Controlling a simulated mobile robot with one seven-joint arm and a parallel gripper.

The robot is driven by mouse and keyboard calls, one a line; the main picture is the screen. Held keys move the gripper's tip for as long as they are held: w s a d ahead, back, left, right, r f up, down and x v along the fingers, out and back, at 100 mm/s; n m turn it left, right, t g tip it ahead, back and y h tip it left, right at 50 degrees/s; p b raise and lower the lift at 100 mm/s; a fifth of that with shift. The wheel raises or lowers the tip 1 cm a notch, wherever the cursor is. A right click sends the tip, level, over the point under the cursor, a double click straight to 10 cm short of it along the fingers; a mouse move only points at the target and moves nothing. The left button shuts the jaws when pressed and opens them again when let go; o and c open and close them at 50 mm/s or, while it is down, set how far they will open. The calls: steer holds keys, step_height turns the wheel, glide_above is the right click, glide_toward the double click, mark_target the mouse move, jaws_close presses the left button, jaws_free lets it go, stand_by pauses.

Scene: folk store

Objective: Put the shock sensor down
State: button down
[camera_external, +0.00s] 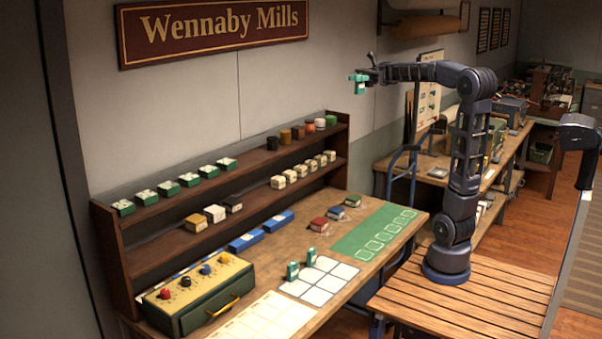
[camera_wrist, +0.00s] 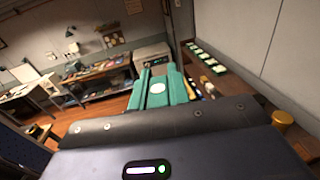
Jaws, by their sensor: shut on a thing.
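My gripper (camera_external: 364,74) is shut on a small green piece, which I take to be the shock sensor (camera_external: 358,86). It is held high in the air, above and behind the workbench, well clear of any surface. In the wrist view the green sensor (camera_wrist: 158,88) shows a white round spot, and its lower part is hidden behind my dark gripper body. Two similar green pieces, a left one (camera_external: 292,271) and a right one (camera_external: 311,257), stand upright on the white grid mat (camera_external: 318,280) on the bench.
A green mat (camera_external: 372,232) with outlined squares lies at the bench's right, a cream sheet (camera_external: 262,318) in front. A knobbed box (camera_external: 195,300) stands at the left. A two-tier shelf (camera_external: 215,226) holds small boxes along the back. Several mat squares are empty.

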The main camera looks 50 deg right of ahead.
steer(key=w+a, duration=0.6)
steer(key=w, duration=0.3)
steer(key=m+t+h, duration=0.1)
steer(key=m+t, duration=0.2)
steer(key=t, duration=0.1)
glide_above(241, 163)
step_height(241, 163, down, 4)
step_height(241, 163, down, 21)
steer(key=shift+d, duration=0.1)
steer(key=shift+f, duration=0.1)
steer(key=c, duration=1.3)
jaws_free()
